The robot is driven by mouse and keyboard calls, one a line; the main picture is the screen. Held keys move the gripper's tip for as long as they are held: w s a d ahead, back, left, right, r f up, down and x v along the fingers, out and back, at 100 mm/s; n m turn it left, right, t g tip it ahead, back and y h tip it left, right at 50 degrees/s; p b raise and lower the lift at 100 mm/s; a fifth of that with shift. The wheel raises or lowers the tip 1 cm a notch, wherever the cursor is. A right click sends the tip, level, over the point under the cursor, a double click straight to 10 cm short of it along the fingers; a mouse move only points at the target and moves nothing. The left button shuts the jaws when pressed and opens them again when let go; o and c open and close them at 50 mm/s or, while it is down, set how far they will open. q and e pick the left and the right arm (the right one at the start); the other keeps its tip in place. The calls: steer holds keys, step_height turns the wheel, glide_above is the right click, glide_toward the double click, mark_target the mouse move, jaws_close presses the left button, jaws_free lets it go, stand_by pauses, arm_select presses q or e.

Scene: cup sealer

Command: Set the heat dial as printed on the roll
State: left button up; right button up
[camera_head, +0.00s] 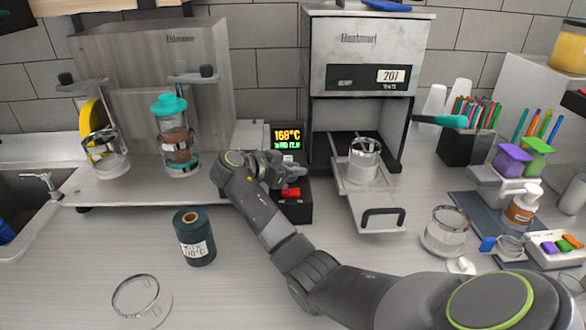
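A dark green roll (192,224) stands upright on the counter, left of my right forearm. Its white label (198,252) carries print that seems to end in "10°C", but is too small to read surely. A black control box (294,206) stands left of the sealer (366,50). Its display (287,136) reads 168°C, with a green line below. My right gripper (279,168) is at the front of this box, just below the display. It covers the place where a dial might be, so I cannot make out the dial or the finger gap. My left gripper is out of view.
The sealer's tray (372,205) is pulled out with a clear cup (363,160) on it. A teal-handled lever (440,120) sticks out right. A dispenser (150,55) stands left. A glass jar (447,232) and a clear ring (136,296) are on the counter.

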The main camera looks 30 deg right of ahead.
steer(key=shift+o, duration=1)
steer(key=shift+s+a+f, duration=0.1)
steer(key=shift+f, duration=0.1)
steer(key=shift+w, duration=0.25)
steer(key=shift+r, duration=0.15)
steer(key=shift+a+r, duration=0.1)
steer(key=shift+a, duration=0.3)
steer(key=b+v, duration=0.2)
steer(key=v, duration=0.4)
steer(key=shift+s+a+r, duration=0.1)
steer(key=shift+a+r, duration=0.05)
steer(key=shift+a, duration=0.15)
